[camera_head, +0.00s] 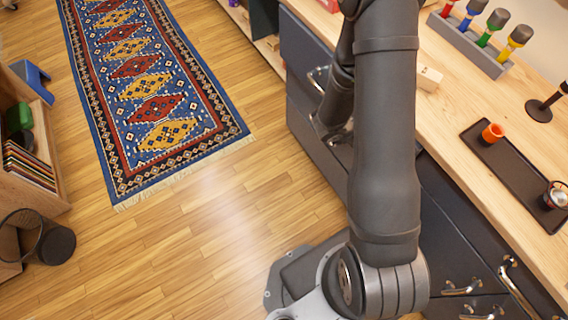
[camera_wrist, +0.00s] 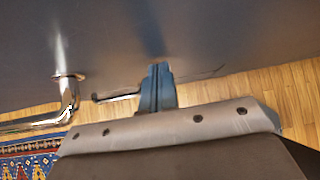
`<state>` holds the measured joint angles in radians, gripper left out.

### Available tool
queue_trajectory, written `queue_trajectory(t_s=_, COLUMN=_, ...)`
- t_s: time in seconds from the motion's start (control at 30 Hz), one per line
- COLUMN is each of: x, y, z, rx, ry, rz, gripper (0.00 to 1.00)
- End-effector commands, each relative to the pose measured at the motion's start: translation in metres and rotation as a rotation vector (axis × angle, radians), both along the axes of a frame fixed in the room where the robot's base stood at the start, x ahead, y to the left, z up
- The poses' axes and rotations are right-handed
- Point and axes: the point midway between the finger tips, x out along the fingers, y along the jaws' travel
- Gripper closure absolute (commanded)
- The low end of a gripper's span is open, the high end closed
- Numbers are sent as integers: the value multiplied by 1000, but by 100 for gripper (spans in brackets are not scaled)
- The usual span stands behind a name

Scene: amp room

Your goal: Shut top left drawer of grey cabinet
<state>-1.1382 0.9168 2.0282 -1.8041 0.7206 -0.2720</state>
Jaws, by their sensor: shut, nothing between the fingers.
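The grey cabinet (camera_head: 448,237) runs beneath the wooden worktop. Its left-end upper drawer front (camera_head: 301,50) has a silver handle (camera_head: 318,80), partly behind my arm. How far that drawer stands out from the cabinet is hard to tell. In the wrist view, a dark grey panel (camera_wrist: 215,40) fills the upper part, with a silver handle (camera_wrist: 68,98) at the left. My gripper (camera_wrist: 160,72) is shut and empty, its fingertips pointing at the panel right of that handle. Whether they touch is unclear. In the head view the fingers are hidden behind my arm.
The worktop (camera_head: 462,130) holds a wooden block (camera_head: 429,79), a rack of coloured tools (camera_head: 470,43) and a dark tray (camera_head: 511,174) with an orange cup (camera_head: 493,133). More handles (camera_head: 463,288) lie at lower right. The wooden floor (camera_head: 215,230) left of the cabinet is clear; a patterned rug (camera_head: 140,75) lies beyond.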

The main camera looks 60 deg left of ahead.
Motion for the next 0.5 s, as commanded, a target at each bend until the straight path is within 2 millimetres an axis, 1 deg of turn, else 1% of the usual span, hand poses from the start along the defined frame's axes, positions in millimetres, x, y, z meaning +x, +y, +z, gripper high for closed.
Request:
queue_trajectory(t_s=0.03, x=8, y=-1, z=0, rx=1, ry=0, rz=-4, gripper=100)
queue_trajectory(t_s=0.2, x=25, y=0, z=0, rx=1, ry=-1, rz=-2, gripper=100)
queue_trajectory(t_s=0.3, x=32, y=0, z=0, rx=1, ry=-1, rz=-2, gripper=100)
queue_trajectory(t_s=0.5, x=39, y=0, z=0, rx=1, ry=-2, rz=-1, gripper=100)
